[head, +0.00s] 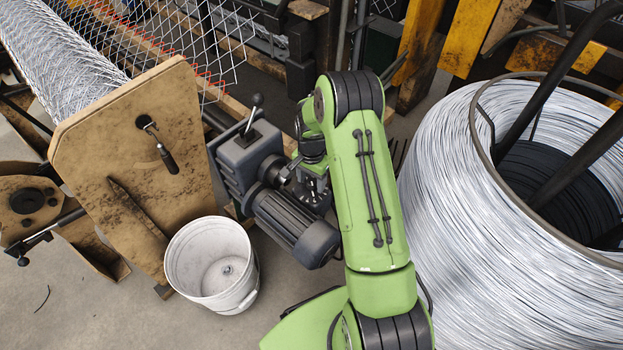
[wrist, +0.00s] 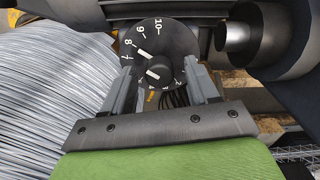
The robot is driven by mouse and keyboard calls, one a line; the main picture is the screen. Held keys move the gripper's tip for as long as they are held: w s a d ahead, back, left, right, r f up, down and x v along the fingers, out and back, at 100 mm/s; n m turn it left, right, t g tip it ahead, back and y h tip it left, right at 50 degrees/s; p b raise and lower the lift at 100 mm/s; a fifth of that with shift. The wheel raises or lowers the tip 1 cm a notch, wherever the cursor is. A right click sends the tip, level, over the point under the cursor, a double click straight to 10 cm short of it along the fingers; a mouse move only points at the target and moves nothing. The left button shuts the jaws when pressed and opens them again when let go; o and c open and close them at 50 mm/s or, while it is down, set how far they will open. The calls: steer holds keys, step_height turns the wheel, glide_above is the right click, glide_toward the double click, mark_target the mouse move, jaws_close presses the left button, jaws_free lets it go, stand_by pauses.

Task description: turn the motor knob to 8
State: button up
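The motor knob (wrist: 160,72) is dark and round, on a black dial (wrist: 172,33) with white numbers. The numbers 7, 8, 9 and 10 run up its left side to the top. Two short white marks slant toward the upper left, on the side of 7 and 8; I cannot tell the exact setting. My gripper (wrist: 160,76) has one finger to each side of the knob, with visible gaps, so it looks open. In the head view, my gripper (head: 314,191) is beside the finned grey motor (head: 290,222), and my arm hides the knob.
A white bucket (head: 211,265) stands left of the motor. A wooden panel (head: 135,165) with a crank handle is further left. A lever (head: 252,115) rises from the gearbox (head: 245,160). A large wire coil (head: 480,240) is close to my arm's right.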

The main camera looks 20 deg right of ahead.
step_height(320, 180, up, 16)
steer(key=p, duration=0.4)
steer(key=shift+f+p, duration=0.15)
steer(key=shift+p, duration=0.2)
step_height(320, 180, up, 10)
steer(key=n+t+p, duration=0.1)
steer(key=n+p, duration=0.1)
glide_above(311, 182)
steer(key=s+a, duration=0.2)
steer(key=s, duration=0.1)
steer(key=s+a+r+n+t+p, duration=0.1)
steer(key=s+a+r+n+p, duration=0.15)
steer(key=s+r, duration=0.5)
steer(key=s+a+r+n+t+p, duration=0.1)
steer(key=s+a+r+n+p, duration=0.1)
steer(key=s+r, duration=0.3)
steer(key=s+a+r+n+t+p, duration=0.2)
steer(key=s+r+n, duration=0.3)
steer(key=s, duration=0.6)
steer(key=shift+s+a+r+t, duration=0.2)
steer(key=shift+s+a+t, duration=0.05)
steer(key=shift+t, duration=0.05)
